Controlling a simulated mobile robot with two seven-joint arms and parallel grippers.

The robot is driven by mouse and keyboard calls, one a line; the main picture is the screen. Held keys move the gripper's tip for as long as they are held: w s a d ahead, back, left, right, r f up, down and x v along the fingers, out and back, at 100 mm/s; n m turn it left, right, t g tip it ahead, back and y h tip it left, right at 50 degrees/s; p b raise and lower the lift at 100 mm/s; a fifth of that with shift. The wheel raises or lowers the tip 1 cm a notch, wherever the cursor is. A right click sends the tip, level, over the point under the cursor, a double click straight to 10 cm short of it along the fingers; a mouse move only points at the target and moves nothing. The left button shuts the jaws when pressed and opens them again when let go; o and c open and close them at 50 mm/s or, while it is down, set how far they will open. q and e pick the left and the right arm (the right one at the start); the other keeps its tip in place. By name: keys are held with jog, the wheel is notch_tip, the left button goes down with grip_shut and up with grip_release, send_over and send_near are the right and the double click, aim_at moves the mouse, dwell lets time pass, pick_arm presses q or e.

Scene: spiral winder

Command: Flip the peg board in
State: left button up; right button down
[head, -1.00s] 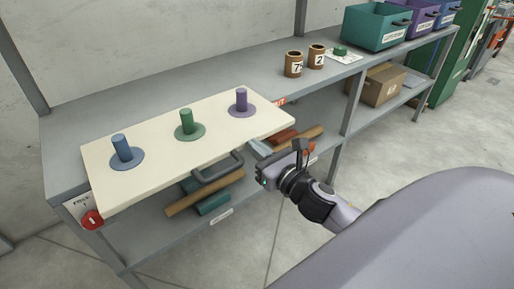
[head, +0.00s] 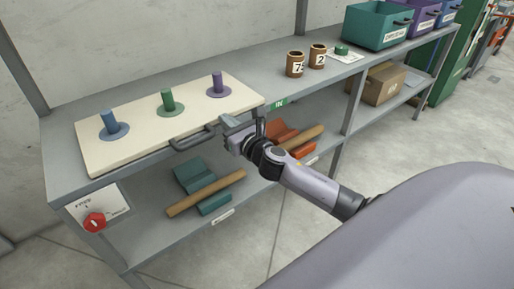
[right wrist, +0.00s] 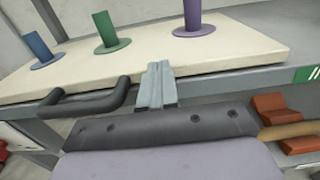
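The cream peg board (head: 150,143) lies on the shelf top at left and also fills the upper right wrist view (right wrist: 240,52). It carries a blue peg (head: 110,123), a green peg (head: 168,101) and a purple peg (head: 217,84), each upright on a round base. A dark handle (head: 194,140) sticks out from its front edge. My right gripper (head: 228,121) is at the board's front edge, just right of the handle. In the right wrist view its fingers (right wrist: 157,72) are together with nothing between them, against or very near the edge. My left gripper is not in view.
A green IN label (head: 278,103) shows on the shelf's front rail. A red knob (head: 95,222) sits at the left corner. Two brown cups (head: 295,64) and teal and purple bins stand farther right. The lower shelf holds teal and orange racks with wooden rods.

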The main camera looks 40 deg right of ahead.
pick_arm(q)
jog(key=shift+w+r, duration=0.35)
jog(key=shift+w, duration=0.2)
pick_arm(e)
jog(key=shift+w+r, duration=0.1)
jog(key=shift+w, duration=0.8)
jog(key=shift+r, duration=0.1)
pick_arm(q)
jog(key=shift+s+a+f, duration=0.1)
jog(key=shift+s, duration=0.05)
